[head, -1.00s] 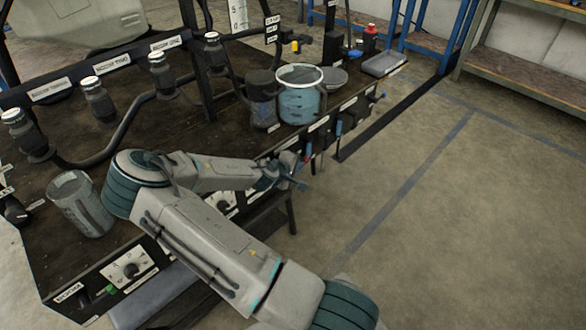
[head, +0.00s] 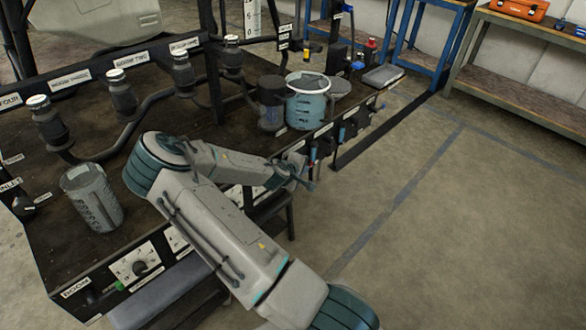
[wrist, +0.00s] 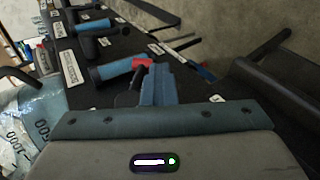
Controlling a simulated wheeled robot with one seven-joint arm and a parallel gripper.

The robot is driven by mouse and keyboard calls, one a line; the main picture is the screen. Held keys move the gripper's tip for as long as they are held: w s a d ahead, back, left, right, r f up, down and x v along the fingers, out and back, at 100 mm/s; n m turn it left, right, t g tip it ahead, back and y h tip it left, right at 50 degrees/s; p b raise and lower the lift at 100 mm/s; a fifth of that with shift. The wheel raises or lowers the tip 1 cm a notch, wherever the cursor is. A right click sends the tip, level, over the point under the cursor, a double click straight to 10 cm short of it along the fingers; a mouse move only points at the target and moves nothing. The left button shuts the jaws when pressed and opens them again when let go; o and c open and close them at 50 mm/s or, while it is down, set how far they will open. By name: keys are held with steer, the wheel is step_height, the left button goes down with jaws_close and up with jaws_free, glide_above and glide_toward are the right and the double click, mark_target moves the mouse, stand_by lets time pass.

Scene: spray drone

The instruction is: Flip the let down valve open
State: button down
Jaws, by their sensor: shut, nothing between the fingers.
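My gripper (head: 304,178) is at the bench's front edge, below and in front of the row of small fittings there. In the wrist view its blue fingers (wrist: 158,84) are closed together with nothing between them. A blue-bodied fitting with a red end (wrist: 118,69) lies just left of the fingertips, very close; I cannot tell whether they touch. A similar blue and black fitting (wrist: 92,28) is farther off. The labels are too small to read, so I cannot tell which fitting is the let down valve.
A clear jug with bluish contents (head: 307,104) stands near the fittings, beside a dark cup (head: 271,100). Black bars (wrist: 275,80) show right of the gripper. The floor on the right is clear.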

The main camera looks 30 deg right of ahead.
steer(key=shift+w+d+f, duration=0.1)
steer(key=shift+d, duration=0.1)
stand_by(0.5)
steer(key=p+v, duration=0.3)
steer(key=v, duration=1.1)
steer(key=shift+p, duration=0.3)
steer(key=shift+a, duration=0.1)
